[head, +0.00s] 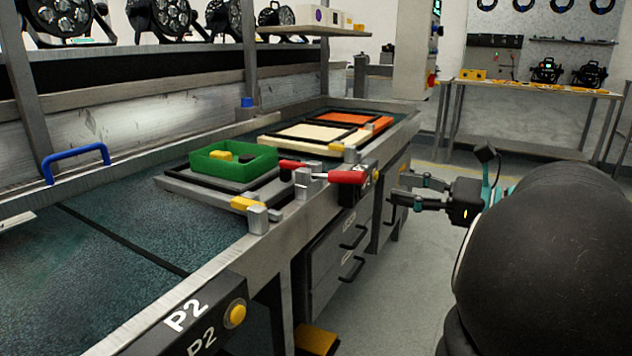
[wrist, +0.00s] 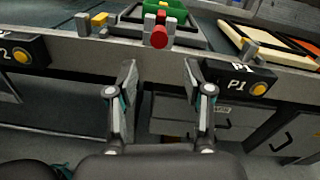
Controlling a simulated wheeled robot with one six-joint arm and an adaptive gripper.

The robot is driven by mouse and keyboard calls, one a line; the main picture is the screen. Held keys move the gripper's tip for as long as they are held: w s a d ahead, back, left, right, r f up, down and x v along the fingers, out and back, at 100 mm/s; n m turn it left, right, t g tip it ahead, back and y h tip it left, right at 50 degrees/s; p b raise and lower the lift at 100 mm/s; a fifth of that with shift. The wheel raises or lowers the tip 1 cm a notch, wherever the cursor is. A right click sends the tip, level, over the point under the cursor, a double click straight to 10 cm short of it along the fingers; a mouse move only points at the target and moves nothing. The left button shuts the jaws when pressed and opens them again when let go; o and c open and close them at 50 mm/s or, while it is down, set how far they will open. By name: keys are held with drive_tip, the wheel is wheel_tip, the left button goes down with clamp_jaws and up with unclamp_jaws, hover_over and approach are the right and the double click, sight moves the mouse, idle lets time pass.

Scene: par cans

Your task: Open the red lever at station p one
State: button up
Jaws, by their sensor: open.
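The red lever (head: 322,172) sticks out over the front edge of the bench near station P1, its red grip toward my gripper. In the wrist view the red lever (wrist: 159,37) shows end-on as a red disc, above and between my fingertips. The P1 label box (wrist: 236,82) with a yellow button is on the bench front, right of the lever. My gripper (head: 408,189) is open and empty, in front of the bench edge and apart from the lever. In the wrist view my gripper (wrist: 160,80) shows both fingers spread.
A green bin (head: 232,162) with yellow and dark pieces sits behind the lever. A P2 label box (head: 190,322) is at the near bench edge. Drawers with handles (head: 335,262) are under the bench. A blue handle (head: 75,158) stands at the left. Open floor lies before the bench.

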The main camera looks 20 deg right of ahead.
sight(339, 175)
drive_tip(key=b+x, duration=0.1)
drive_tip(key=x, duration=1.2)
drive_tip(key=shift+w+a, duration=0.1)
drive_tip(key=shift+r, duration=0.1)
clamp_jaws()
